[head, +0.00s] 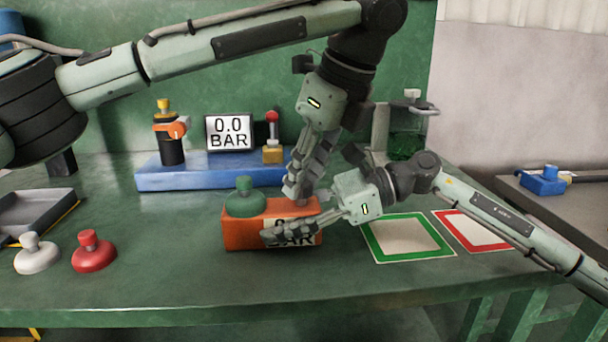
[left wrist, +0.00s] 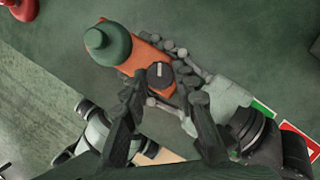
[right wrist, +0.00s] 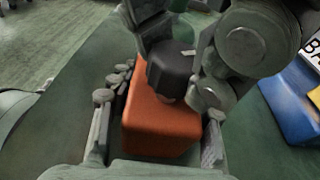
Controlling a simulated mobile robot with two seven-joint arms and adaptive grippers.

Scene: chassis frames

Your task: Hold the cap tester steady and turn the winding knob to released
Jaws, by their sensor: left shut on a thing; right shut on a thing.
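The cap tester is an orange box (head: 232,236) on the green bench, with a green cap (head: 245,198) on its left end and a display on its front, partly covered by my right gripper. The black winding knob (left wrist: 160,76) is on its top; a pale line marks the knob, and it also shows in the right wrist view (right wrist: 172,72). My left gripper (head: 292,190) comes from above, shut on the knob. My right gripper (head: 290,230) is shut on the orange box from the right, fingers along its two long sides.
A blue stand (head: 205,174) behind carries a 0.0 BAR screen (head: 229,132), a black cylinder and a red-topped lever. A white cap (head: 37,256) and a red cap (head: 93,254) sit at left, near a grey tray (head: 30,212). Green-framed (head: 408,238) and red-framed (head: 478,230) mats lie at right.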

